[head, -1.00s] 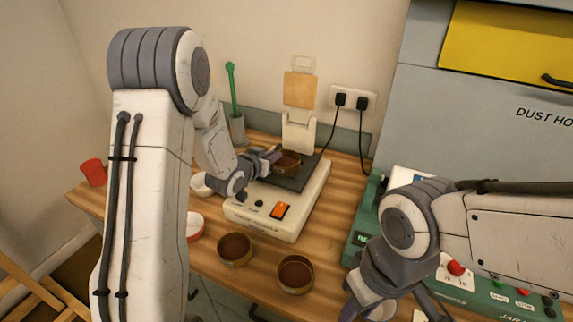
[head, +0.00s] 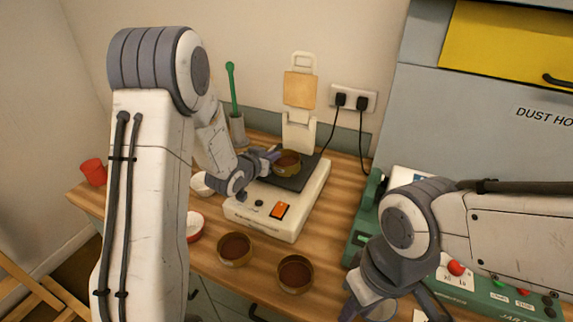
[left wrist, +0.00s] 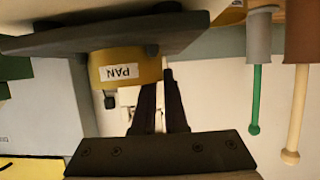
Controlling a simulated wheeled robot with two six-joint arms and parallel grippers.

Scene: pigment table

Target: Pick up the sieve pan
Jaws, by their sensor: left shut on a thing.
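The sieve pan (head: 288,164) is a small brass ring with dark brown inside. It sits at the dark top plate (head: 296,182) of the white machine; whether it touches the plate is hard to tell. In the left wrist view, which is upside down, the pan (left wrist: 126,72) shows a white "PAN" label. My left gripper (head: 270,157) comes from the left and is shut on the pan's near-left side. Its dark fingers (left wrist: 161,100) reach the pan's edge in the wrist view. My right gripper (head: 390,304) is low at right, fingers apart above a pale round thing.
Two brass pans of brown powder, one at left (head: 235,249) and one at right (head: 295,274), stand in front of the machine (head: 262,222). A red-and-white bowl (head: 194,227), white dish (head: 200,185) and red cup (head: 93,172) are left. A green-handled tool (head: 233,90) stands behind.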

